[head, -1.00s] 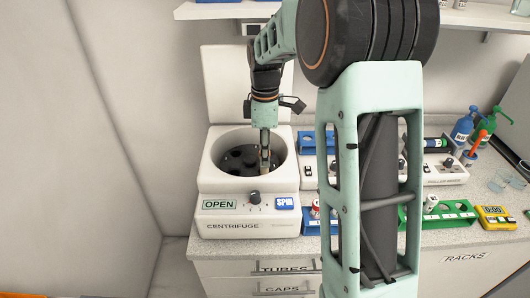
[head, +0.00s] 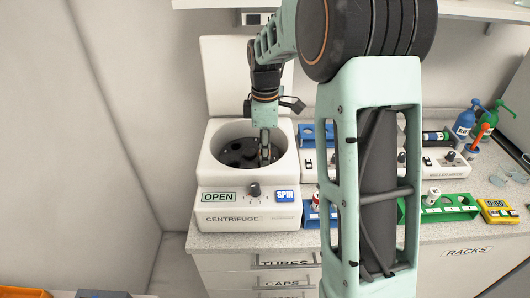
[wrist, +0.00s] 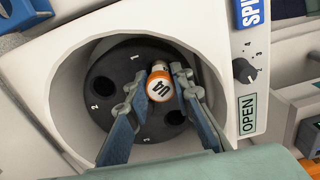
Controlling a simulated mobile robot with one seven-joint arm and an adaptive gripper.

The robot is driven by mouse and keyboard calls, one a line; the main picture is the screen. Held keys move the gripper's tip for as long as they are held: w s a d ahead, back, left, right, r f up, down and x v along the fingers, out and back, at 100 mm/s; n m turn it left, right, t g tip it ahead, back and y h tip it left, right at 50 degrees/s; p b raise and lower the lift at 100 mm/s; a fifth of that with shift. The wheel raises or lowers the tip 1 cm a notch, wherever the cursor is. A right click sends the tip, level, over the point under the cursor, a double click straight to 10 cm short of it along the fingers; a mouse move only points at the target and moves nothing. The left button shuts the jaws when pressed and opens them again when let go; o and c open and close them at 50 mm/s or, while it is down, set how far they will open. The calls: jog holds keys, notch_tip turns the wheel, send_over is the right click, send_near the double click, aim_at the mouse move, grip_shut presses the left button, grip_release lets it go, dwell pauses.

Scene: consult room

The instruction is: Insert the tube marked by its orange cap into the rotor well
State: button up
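The tube's orange cap (wrist: 159,90), lettered UA, faces the camera in the wrist view. A pale part of the tube shows just above it. My gripper (wrist: 161,82) has one finger on each side of the tube and looks shut on it. The dark rotor (wrist: 100,110) has numbered wells, and an empty well (wrist: 176,117) shows beside the right finger. The tube stands at the rotor's upper part; its lower end is hidden, so its depth in a well cannot be told. In the head view, my gripper (head: 265,150) reaches into the right side of the open bowl.
The centrifuge's lid (head: 235,75) stands raised behind the bowl (head: 208,160). Its front panel carries a knob, OPEN and SPIN labels. Blue racks (head: 307,133), a green rack (head: 452,208), a yellow timer (head: 497,211) and bottles stand to the right on the counter.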

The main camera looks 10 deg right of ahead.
jog(key=o, duration=0.5)
notch_tip(320, 180, up, 12)
dwell(0.4)
